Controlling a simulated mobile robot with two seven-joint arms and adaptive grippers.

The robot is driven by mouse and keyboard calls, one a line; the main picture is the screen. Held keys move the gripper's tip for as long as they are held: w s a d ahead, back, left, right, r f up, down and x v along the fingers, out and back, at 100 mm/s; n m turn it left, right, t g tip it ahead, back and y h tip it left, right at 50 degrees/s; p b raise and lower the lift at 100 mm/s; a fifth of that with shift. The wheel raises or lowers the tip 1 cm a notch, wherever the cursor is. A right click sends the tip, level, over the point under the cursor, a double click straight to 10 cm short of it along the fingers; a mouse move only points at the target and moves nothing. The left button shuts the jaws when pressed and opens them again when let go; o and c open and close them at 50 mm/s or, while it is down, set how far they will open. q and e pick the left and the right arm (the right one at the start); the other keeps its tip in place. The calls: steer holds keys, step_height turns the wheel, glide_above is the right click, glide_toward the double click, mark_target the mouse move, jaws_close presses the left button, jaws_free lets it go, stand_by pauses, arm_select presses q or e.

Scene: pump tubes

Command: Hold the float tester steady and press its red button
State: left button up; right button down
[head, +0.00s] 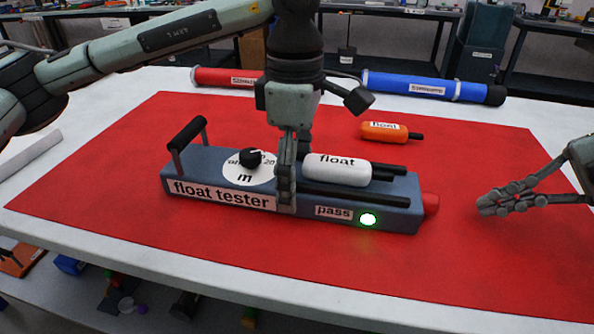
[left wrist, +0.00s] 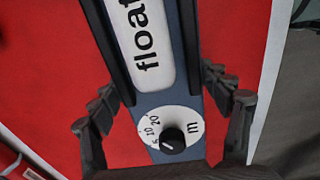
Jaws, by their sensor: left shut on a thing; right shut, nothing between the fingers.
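The float tester (head: 232,184) is a long blue-grey box lying on the red mat (head: 450,270), with a black handle at its left end and a black dial (head: 250,158). A white float (head: 336,170) rests between black rails on its top. The red button (head: 431,203) is on its right end. A green light (head: 368,219) glows beside the "pass" label. My left gripper (head: 287,185) comes down from above and is shut across the tester's body; its fingers (left wrist: 160,105) flank the box in the left wrist view. My right gripper (head: 482,204) is shut and empty, right of the button and apart from it.
An orange float (head: 384,131) lies on the mat behind the tester. A red tube (head: 225,77) and a blue tube (head: 425,87) lie along the table's back edge. The mat in front of the tester is clear.

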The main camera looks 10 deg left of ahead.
arm_select(q)
steer(key=o, duration=1.7)
steer(key=shift+o, duration=0.2)
